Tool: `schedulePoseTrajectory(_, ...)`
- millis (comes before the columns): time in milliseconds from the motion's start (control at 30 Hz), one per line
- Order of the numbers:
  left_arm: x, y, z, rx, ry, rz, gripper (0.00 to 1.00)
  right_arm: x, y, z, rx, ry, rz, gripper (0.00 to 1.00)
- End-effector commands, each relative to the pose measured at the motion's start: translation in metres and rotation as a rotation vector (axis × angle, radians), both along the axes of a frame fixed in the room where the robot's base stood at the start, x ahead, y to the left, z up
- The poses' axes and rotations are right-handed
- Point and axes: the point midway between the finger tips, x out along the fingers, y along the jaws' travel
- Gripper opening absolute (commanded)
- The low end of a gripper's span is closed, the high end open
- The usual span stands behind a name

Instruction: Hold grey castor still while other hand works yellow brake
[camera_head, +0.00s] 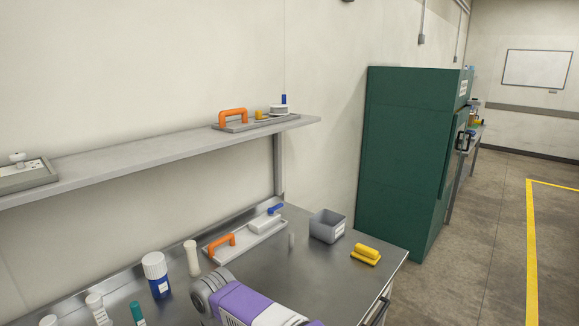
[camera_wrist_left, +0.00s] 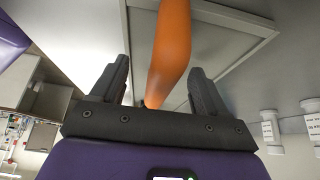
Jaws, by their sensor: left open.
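On the wall shelf, a flat board (camera_head: 236,127) carries an orange handle (camera_head: 233,116), a small yellow piece (camera_head: 262,116) and a pale grey round part (camera_head: 279,109). These look like the brake and castor but are small. A blue post stands beside them. A second board (camera_head: 213,252) on the steel table has an orange handle (camera_head: 221,242) and a blue-ended white part (camera_head: 266,220). In the left wrist view my left gripper (camera_wrist_left: 158,75) is open, with an orange handle (camera_wrist_left: 170,50) between its jaws; I cannot tell which board's. My right gripper is not in view.
White-capped bottles (camera_head: 156,275) and a pale cylinder (camera_head: 192,258) stand at the table's left. A grey bin (camera_head: 327,226) and a yellow block (camera_head: 365,254) sit at its right. A green cabinet (camera_head: 405,160) stands behind. My purple arm crosses the table's front.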

Motion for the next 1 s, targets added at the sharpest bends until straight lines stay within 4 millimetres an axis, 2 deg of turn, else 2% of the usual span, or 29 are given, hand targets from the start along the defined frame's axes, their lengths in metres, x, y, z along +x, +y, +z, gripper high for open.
schedulePoseTrajectory(1000,0.000,0.000,0.070,0.002,-0.001,0.000,0.74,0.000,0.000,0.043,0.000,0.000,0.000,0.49)
